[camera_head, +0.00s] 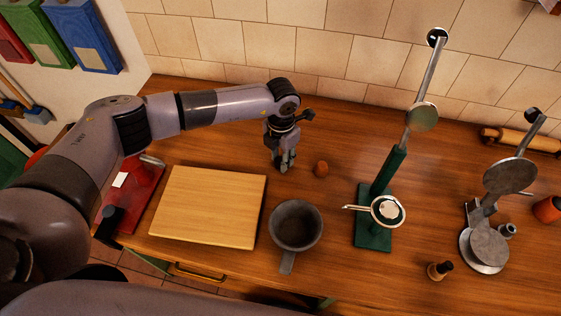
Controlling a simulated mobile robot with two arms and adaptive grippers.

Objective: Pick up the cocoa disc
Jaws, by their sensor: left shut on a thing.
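My left gripper (285,166) points down over the wooden counter, behind the grey mug. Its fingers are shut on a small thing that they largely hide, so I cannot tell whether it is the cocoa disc. My right gripper is not in view.
A wooden board (210,205) lies left of the grey mug (297,226). A green press (375,238) and a grey metal press (482,247) stand open at the right. A small stamp-like piece (439,270) stands near the front. A tiled wall (330,45) closes the back.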

